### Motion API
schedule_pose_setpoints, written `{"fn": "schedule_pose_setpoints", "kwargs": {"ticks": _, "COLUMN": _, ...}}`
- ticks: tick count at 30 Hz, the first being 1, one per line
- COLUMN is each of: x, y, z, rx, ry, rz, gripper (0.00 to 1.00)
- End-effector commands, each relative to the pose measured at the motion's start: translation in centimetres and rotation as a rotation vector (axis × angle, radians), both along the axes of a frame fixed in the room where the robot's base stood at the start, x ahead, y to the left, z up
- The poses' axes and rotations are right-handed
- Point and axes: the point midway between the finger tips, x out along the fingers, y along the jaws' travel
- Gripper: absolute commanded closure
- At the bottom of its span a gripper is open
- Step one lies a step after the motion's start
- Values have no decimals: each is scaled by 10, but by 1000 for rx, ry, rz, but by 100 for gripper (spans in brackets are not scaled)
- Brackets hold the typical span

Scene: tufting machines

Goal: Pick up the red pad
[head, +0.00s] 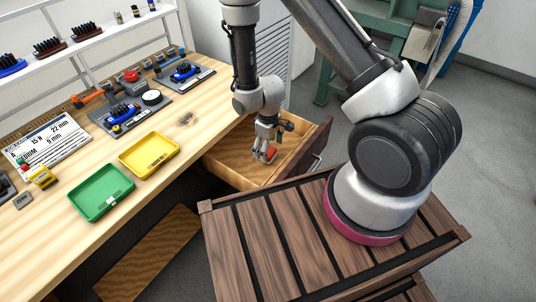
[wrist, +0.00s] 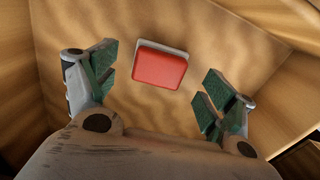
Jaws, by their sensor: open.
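The red pad (wrist: 159,68) is a small rounded block with a pale strip along its far edge. It lies on the wooden floor of an open drawer (head: 235,172). In the head view the pad (head: 271,152) shows partly behind my gripper. My gripper (head: 265,152) reaches down into the drawer. In the wrist view my gripper (wrist: 158,90) is open, with green-padded fingers to the left and right of the pad. Visible gaps separate the pad from both fingers, and nothing is held.
The drawer walls rise close around my gripper. The workbench (head: 214,113) stands at left, with a green tray (head: 101,192), a yellow tray (head: 149,154) and tool boards (head: 130,112). A dark-slatted wooden surface (head: 262,245) lies in front.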

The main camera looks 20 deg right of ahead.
Motion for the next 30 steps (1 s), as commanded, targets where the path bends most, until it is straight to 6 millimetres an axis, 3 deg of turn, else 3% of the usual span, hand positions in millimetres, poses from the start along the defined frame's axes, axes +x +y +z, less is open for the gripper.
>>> {"fn": "schedule_pose_setpoints", "kwargs": {"ticks": 5, "x": 0, "y": -1, "z": -23, "rx": -1, "ry": 1, "rz": 0, "gripper": 16}}
{"fn": "schedule_pose_setpoints", "kwargs": {"ticks": 13, "x": 1, "y": -1, "z": -26, "rx": 1, "ry": -1, "rz": -1, "gripper": 16}}
{"fn": "schedule_pose_setpoints", "kwargs": {"ticks": 21, "x": 1, "y": -1, "z": -26, "rx": 1, "ry": -1, "rz": -1, "gripper": 65}}
{"fn": "schedule_pose_setpoints", "kwargs": {"ticks": 30, "x": 1, "y": -1, "z": -25, "rx": 1, "ry": -1, "rz": -1, "gripper": 65}}
